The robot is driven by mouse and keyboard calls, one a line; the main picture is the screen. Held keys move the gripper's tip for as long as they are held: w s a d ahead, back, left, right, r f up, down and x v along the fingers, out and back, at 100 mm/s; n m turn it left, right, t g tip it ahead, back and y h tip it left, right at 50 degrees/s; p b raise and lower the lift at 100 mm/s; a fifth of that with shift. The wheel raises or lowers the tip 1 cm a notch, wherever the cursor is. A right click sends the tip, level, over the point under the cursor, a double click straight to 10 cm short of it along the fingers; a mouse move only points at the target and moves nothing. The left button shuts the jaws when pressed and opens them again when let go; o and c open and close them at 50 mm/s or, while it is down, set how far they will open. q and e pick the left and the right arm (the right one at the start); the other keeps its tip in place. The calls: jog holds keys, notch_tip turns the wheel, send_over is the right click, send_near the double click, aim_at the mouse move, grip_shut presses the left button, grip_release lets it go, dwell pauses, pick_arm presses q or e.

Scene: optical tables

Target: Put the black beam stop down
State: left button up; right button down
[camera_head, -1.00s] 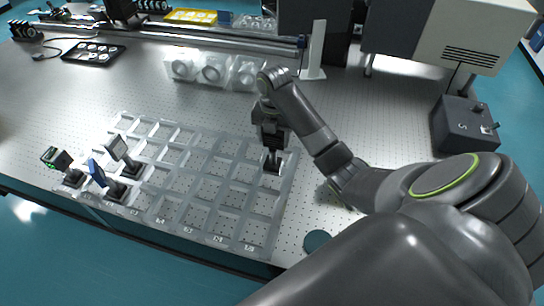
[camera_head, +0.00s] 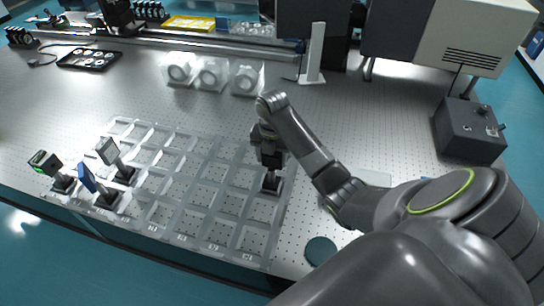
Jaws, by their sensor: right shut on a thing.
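My right gripper (camera_head: 270,165) points down over the right-hand column of the clear compartment tray (camera_head: 150,226). It is shut on the black beam stop (camera_head: 270,184), which is upright with its dark base in or just above a compartment near the tray's right edge. I cannot tell whether the base touches the tray floor. The gripper hides the upper part of the beam stop. My left gripper is out of view.
Several mounted optics, one with a blue face (camera_head: 87,178), stand at the tray's left end. Clear holders (camera_head: 212,75) line up behind the tray. A grey control box (camera_head: 468,130) stands at the right. A dark round disc (camera_head: 321,251) lies near the front edge.

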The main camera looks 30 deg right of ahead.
jog(key=shift+c, duration=2.2)
grip_release()
jog(key=shift+f, duration=0.1)
jog(key=shift+r, duration=0.4)
notch_tip(320, 180, up, 2)
notch_tip(320, 180, up, 10)
jog(key=p, duration=0.9)
jog(key=shift+f, duration=0.2)
jog(key=shift+f, duration=0.1)
